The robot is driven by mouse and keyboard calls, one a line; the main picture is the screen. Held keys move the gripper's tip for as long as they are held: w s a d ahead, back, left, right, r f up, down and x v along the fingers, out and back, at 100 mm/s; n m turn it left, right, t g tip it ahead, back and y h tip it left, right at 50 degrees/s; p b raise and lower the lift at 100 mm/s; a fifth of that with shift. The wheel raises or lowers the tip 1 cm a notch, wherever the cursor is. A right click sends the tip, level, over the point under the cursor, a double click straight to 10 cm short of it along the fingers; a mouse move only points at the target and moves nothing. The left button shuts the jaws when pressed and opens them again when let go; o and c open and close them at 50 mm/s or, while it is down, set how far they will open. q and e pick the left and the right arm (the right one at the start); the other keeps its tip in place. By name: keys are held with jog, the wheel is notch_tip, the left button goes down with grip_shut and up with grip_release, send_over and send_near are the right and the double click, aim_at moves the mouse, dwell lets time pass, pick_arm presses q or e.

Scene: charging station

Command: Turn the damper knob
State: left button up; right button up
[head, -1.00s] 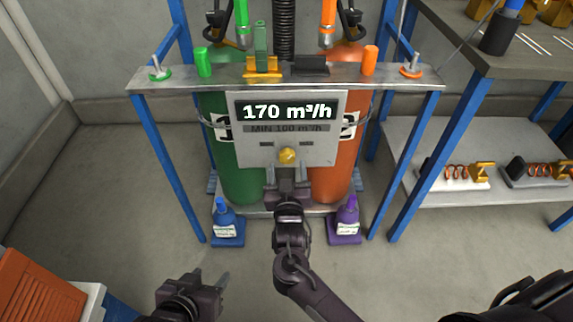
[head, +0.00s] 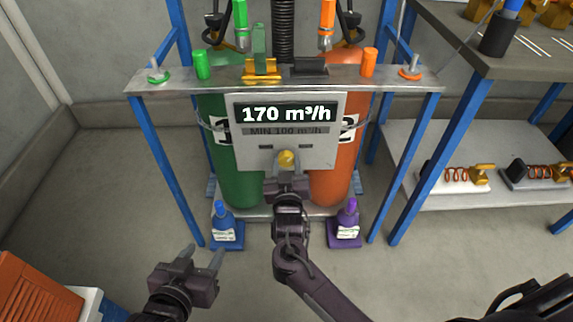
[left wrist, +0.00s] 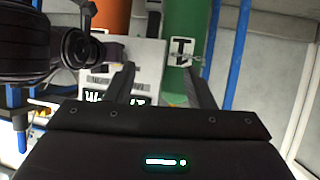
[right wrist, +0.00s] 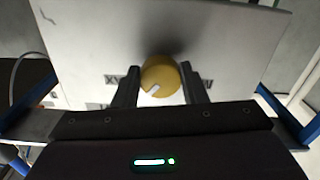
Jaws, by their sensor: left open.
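The yellow damper knob (head: 286,158) sits low on the grey panel (head: 325,150) in the head view. The panel's display (head: 286,113) reads 170 m³/h, with MIN 100 m³/h below. My right gripper (head: 287,172) is at the knob. The knob's white mark points toward the lower left there. My left gripper (head: 203,261) is open and empty, low at the left, away from the panel.
Green (head: 233,175) and orange (head: 332,180) cylinders stand behind the panel inside a blue-legged rack. A blue bottle (head: 225,226) and a purple bottle (head: 347,224) stand on the floor in front. A shelf (head: 420,150) is at the right.

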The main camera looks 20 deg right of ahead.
jog(key=shift+c, duration=0.8)
jog(key=shift+m, duration=0.8)
jog(key=o, duration=1)
jog(key=shift+c, duration=0.2)
pick_arm(q)
jog(key=shift+s+a+f+g+y, duration=0.1)
jog(key=shift+s+f+g+y, duration=0.05)
jog(key=shift+s+f+g, duration=0.35)
jog(key=shift+s+a+f+g+y, duration=0.15)
jog(key=shift+s+f+g, duration=0.1)
jog(key=shift+f, duration=0.35)
jog(key=shift+d, duration=0.1)
pick_arm(e)
jog(key=shift+s+a, duration=0.1)
jog(key=shift+s, duration=0.05)
pick_arm(q)
jog(key=s+a+f+g+y+p, duration=0.1)
jog(key=s+a+f+g+p, duration=0.1)
jog(key=s+f+g, duration=0.2)
jog(key=s+f, duration=0.2)
jog(key=s, duration=0.1)
jog(key=shift+a+f+y, duration=0.2)
jog(key=shift+f+y, duration=0.05)
jog(key=shift+y, duration=0.15)
pick_arm(e)
jog(key=v, duration=0.7)
jog(key=shift+s, duration=0.25)
